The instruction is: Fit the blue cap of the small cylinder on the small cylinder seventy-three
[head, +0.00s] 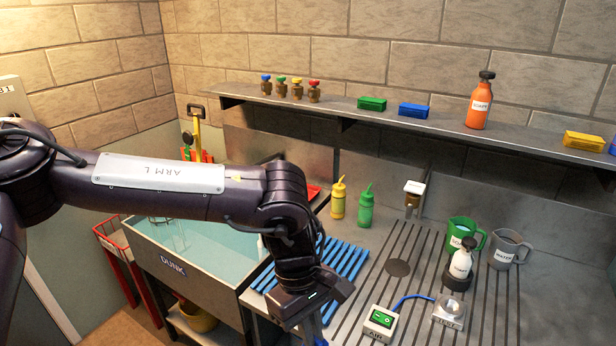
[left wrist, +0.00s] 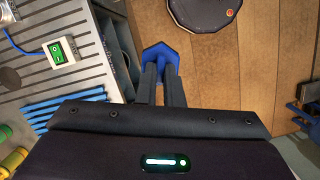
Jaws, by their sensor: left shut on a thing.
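My left gripper (head: 318,328) hangs at the front edge of the bench in the head view, its fingertips mostly hidden by the wrist. In the left wrist view, my left gripper (left wrist: 161,68) is shut on a blue, roughly six-sided piece, which looks like the blue cap (left wrist: 160,53). The cap is held in the air, with wooden floor behind it. I cannot make out the small cylinder seventy-three in either view. My right gripper is not in view.
The grooved bench (head: 420,290) holds an AIR switch box (head: 380,320), a TEST block (head: 448,310), a white bottle (head: 461,262) and mugs. A blue rack (head: 345,262) lies beside the DUNK tank (head: 215,292). Brass fittings (head: 297,90) with coloured tops stand on the shelf.

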